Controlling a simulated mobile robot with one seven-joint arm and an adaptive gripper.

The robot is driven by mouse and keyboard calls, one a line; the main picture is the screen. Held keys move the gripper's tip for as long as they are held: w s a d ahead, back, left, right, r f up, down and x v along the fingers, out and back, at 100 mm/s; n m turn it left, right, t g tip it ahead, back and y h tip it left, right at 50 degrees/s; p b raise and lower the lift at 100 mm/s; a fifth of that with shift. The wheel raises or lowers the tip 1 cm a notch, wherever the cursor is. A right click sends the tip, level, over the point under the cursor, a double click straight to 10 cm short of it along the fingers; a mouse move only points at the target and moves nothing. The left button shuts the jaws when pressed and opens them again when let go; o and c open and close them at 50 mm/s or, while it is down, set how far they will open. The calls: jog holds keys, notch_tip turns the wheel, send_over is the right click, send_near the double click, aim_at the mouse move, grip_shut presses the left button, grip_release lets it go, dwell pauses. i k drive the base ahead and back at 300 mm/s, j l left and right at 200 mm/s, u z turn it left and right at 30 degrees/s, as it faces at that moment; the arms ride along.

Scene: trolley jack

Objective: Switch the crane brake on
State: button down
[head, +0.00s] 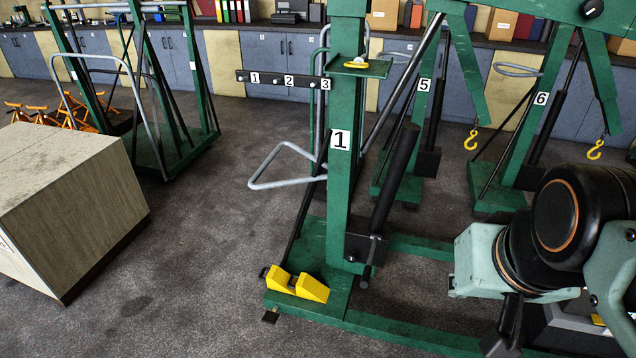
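A green crane (340,190) labelled "1" stands upright in the middle of the head view. At the foot of its mast is a yellow pedal-like part (312,289) in two pieces with a dark part between them; it may be the brake, and I cannot tell its setting. A grey loop handle (285,168) sticks out left from the mast. A dark bar (282,83) marked 1, 2, 3 sits higher up. My gripper (503,338) seems to be the dark part at lower right, apart from the pedal and right of it. Its fingers are not clear.
A wooden box-like block (70,205) stands at left. More green cranes, labelled 5 (407,130) and 6 (525,140), stand behind at right with yellow hooks. A green base leg (400,331) runs along the floor toward my arm. Floor left of the pedal is clear.

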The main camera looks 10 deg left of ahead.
aim_at(269, 317)
jog(key=i+j, duration=0.2)
jog(key=j, duration=0.15)
jog(key=i+j, duration=0.2)
jog(key=j, duration=0.2)
jog(key=i+j+z, duration=0.1)
jog(key=i+j, duration=0.35)
jog(key=j, duration=0.3)
jog(key=i+j, duration=0.2)
jog(key=j, duration=0.2)
jog(key=i+j, duration=0.15)
jog(key=j, duration=0.25)
jog(key=i+z, duration=0.05)
